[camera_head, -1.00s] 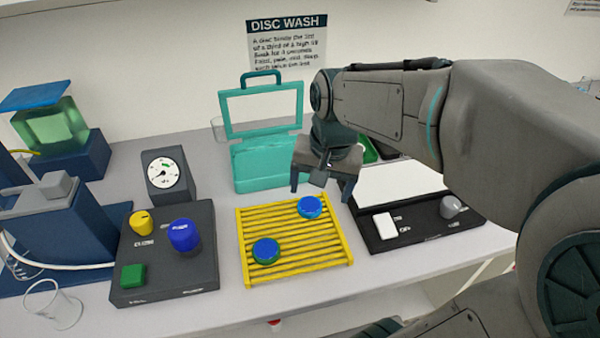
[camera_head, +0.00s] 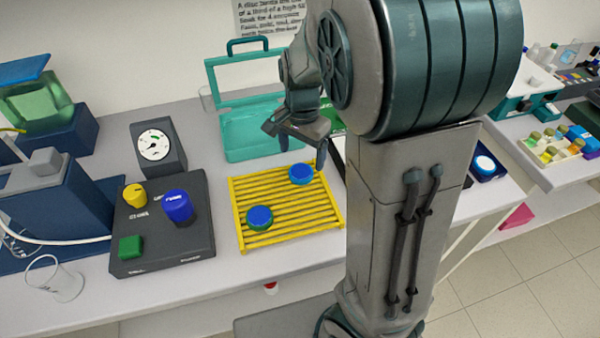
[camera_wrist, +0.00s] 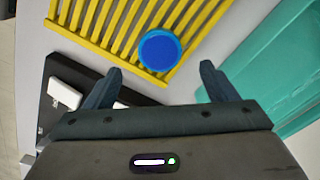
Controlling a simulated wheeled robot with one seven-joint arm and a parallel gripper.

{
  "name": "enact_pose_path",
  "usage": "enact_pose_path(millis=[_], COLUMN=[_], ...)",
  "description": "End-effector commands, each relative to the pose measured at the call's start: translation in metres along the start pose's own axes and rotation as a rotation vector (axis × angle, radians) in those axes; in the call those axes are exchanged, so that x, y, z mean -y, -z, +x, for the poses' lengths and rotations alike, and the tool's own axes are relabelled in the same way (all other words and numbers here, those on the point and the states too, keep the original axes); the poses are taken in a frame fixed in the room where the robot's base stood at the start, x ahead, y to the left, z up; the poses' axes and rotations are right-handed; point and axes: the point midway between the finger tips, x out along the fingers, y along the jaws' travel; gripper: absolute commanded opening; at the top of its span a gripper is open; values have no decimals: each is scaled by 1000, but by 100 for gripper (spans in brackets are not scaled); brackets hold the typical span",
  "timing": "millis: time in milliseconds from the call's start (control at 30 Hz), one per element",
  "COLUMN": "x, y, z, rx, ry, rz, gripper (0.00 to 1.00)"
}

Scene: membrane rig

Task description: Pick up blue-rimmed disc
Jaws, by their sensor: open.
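A blue-rimmed disc (camera_head: 301,174) lies flat on the yellow slatted rack (camera_head: 236,184), near its far right corner. In the wrist view the blue-rimmed disc (camera_wrist: 160,50) lies between and just beyond the fingertips, near the rack's edge. A second blue-topped disc (camera_head: 260,218) lies nearer the rack's front left; its side looks greenish. My gripper (camera_head: 295,142) is open and empty, above and just behind the far disc, not touching it. The open fingers (camera_wrist: 160,72) show on either side of the disc in the wrist view.
A teal open case (camera_head: 262,132) stands behind the rack. A dark control box (camera_head: 150,250) with yellow, blue and green controls is left of it, near a gauge (camera_head: 154,146). My arm hides the area right of the rack.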

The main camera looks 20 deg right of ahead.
Motion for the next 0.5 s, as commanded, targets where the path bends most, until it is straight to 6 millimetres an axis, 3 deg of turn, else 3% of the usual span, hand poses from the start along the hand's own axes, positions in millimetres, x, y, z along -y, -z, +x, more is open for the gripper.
enact_pose_path(millis=[300, 500], x=[-1, 0], y=[-1, -1], z=[41, 53], rx=[2, -1], ry=[-4, 0], rz=[1, 0], gripper=[79, 79])
